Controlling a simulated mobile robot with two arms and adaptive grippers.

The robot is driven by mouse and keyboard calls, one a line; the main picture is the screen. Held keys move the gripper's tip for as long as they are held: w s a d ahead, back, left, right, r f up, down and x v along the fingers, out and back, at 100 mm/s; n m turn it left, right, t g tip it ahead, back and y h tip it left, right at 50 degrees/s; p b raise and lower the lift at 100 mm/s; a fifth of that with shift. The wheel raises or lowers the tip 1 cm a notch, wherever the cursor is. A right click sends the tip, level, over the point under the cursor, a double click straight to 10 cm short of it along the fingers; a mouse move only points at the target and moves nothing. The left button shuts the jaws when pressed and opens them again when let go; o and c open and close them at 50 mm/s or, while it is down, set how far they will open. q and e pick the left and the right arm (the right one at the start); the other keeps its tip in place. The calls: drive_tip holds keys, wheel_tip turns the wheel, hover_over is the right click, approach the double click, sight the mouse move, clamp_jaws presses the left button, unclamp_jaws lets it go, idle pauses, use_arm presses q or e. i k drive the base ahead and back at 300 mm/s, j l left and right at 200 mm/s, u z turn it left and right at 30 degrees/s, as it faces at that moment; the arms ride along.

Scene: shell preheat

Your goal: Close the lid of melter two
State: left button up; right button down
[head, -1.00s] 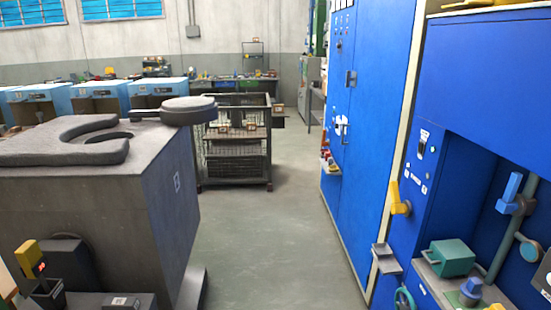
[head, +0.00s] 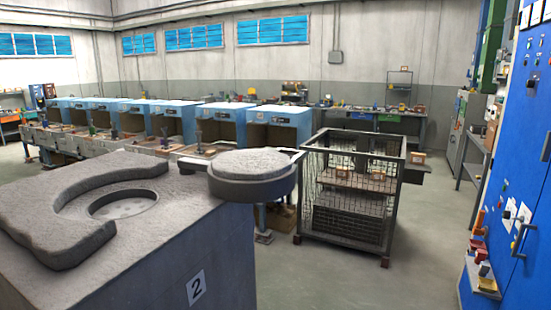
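Melter two (head: 215,255) is a large grey block at the lower left, with a label (head: 197,288) reading "2" on its front side. On its top is a round opening (head: 125,205), partly ringed by a thick, rough grey C-shaped slab (head: 40,220). The lid (head: 252,176) is a round grey disc with a rough top. It is swung out to the right, beyond the melter's top edge, so the opening is uncovered. Neither of my grippers shows in the head view.
A wire-mesh cart (head: 350,195) stands on the floor right of the lid. Blue box-like stations (head: 280,115) line the left and back. A tall blue cabinet (head: 525,180) stands at the right edge. Grey floor (head: 420,265) is clear between cart and cabinet.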

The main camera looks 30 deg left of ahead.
sight(253, 176)
drive_tip(key=i+u, duration=0.35)
drive_tip(key=i+l+u, duration=0.2)
drive_tip(key=i+u, duration=0.15)
drive_tip(key=i, duration=0.15)
drive_tip(key=i+l+u, duration=0.7)
drive_tip(key=i+j, duration=0.1)
